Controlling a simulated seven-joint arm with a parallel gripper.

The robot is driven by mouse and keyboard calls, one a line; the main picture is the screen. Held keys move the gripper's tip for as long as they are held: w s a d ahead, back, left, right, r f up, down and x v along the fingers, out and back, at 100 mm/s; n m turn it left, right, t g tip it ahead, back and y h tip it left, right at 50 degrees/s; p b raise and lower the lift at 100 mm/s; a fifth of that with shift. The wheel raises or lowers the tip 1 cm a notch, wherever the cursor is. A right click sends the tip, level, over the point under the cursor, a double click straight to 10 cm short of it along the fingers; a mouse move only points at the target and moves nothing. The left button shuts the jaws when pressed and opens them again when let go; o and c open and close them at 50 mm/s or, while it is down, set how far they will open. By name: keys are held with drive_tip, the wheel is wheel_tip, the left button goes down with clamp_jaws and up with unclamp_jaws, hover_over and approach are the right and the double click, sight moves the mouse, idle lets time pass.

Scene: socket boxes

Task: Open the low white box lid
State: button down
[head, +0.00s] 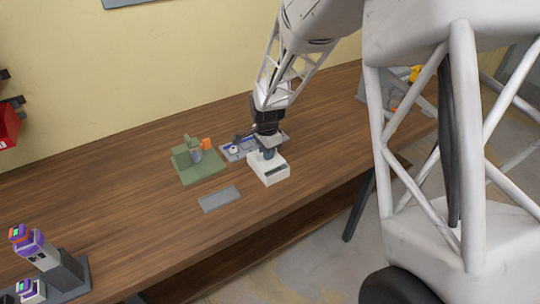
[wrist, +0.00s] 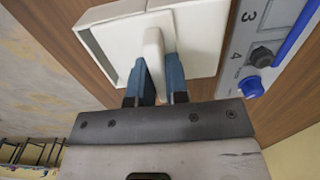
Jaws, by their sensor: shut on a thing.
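The low white box (head: 262,177) sits on the wooden table under my gripper (head: 268,152). A dark slot shows on the box's top in the head view. I cannot tell for sure how far the lid is shifted from the box.
A grey-blue numbered tray (head: 238,153) lies just behind the box. A green fixture (head: 200,172) stands to the left, and a flat grey plate (head: 220,199) lies in front of it. Purple-topped parts (head: 32,246) stand at the far left. The table's front edge is near the box.

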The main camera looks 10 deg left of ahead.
drive_tip(key=w+a, duration=0.3)
drive_tip(key=shift+w+a, duration=0.25)
drive_tip(key=c, duration=1.1)
unclamp_jaws()
drive_tip(key=shift+r, duration=0.15)
wheel_tip(320, 180, up, 8)
drive_tip(key=shift+f, duration=0.2)
drive_tip(key=shift+d, duration=0.15)
